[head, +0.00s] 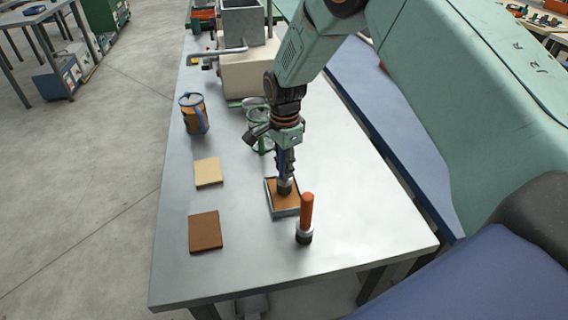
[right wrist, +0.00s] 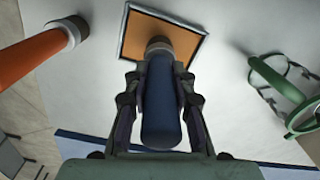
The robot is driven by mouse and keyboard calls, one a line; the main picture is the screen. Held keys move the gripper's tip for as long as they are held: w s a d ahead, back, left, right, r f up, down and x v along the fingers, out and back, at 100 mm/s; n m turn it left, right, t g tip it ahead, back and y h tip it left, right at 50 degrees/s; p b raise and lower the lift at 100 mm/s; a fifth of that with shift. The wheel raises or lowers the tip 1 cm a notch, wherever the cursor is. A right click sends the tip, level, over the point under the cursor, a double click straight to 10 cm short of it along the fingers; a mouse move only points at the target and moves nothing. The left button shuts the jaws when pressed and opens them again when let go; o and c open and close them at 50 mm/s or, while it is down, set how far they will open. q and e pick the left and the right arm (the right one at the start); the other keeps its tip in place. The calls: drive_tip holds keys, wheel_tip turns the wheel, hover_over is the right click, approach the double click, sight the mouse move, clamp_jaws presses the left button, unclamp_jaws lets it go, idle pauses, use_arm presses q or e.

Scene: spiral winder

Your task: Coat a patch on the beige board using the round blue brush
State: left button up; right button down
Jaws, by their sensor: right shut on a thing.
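My right gripper (head: 287,160) is shut on the round blue brush (right wrist: 161,100). The brush points down, and its dark bristle end (head: 285,187) is at the square tray (head: 284,211) with orange-brown content; in the right wrist view the bristles overlap the tray's inside. I cannot tell whether they touch the content. The beige board (head: 208,172) lies flat on the table to the left of the tray, with no coated patch visible. My left gripper is not in view.
An orange-handled brush (head: 307,212) stands just right of the tray. A brown board (head: 205,231) lies at front left. A blue-handled can (head: 194,114) and a green wire holder (head: 258,133) stand farther back, before a grey-and-cream machine (head: 246,70). The table's front right is clear.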

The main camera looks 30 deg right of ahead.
drive_tip(key=shift+f, duration=0.45)
idle(0.5)
drive_tip(key=shift+s+f, duration=0.1)
idle(1.4)
drive_tip(key=shift+r+p, duration=1.85)
drive_tip(key=shift+r, duration=0.15)
wheel_tip(320, 180, up, 3)
drive_tip(key=p, duration=0.3)
drive_tip(key=shift+r, duration=0.1)
drive_tip(key=shift+w, duration=0.2)
